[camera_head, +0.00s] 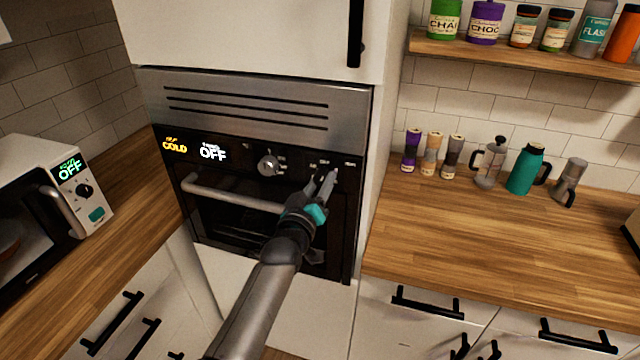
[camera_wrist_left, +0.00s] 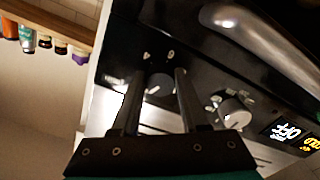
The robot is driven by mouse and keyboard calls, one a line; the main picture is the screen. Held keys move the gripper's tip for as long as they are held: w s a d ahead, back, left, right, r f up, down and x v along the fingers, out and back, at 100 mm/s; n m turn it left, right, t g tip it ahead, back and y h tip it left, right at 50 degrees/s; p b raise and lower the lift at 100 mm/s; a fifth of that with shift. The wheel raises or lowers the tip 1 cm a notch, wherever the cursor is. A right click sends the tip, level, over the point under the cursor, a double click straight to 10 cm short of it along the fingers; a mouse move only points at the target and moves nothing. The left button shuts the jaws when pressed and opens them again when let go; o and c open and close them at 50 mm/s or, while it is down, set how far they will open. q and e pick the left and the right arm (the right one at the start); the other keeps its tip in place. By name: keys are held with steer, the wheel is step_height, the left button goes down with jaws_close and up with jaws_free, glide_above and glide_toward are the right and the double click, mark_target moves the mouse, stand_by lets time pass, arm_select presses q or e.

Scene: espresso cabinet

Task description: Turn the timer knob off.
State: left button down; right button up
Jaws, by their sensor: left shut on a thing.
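The oven (camera_head: 300,122) has a black control panel with two round silver knobs. One knob (camera_head: 268,165) stands free left of my gripper, and it also shows in the left wrist view (camera_wrist_left: 232,108). My left gripper (camera_head: 326,178) is at the right end of the panel. In the left wrist view its fingers lie on either side of the right-hand knob (camera_wrist_left: 160,86), shut on it. This appears to be the timer knob, but its labels are too small to read. The head view mostly hides this knob behind the fingers. The white oven display (camera_head: 213,152) reads OFF.
The oven's handle bar (camera_head: 235,195) runs just below the panel. A microwave (camera_head: 40,190) stands on the left counter. The right counter (camera_head: 470,235) is clear at the front, with several jars and a teal flask (camera_head: 525,170) at the back.

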arm_select(q)
steer(key=n, duration=0.4)
steer(key=shift+n, duration=0.4)
stand_by(0.4)
steer(key=shift+c, duration=2.1)
jaws_free()
steer(key=shift+s, duration=0.1)
steer(key=shift+s+a, duration=0.15)
steer(key=shift+s, duration=0.35)
steer(key=v, duration=1.4)
steer(key=shift+r, duration=0.1)
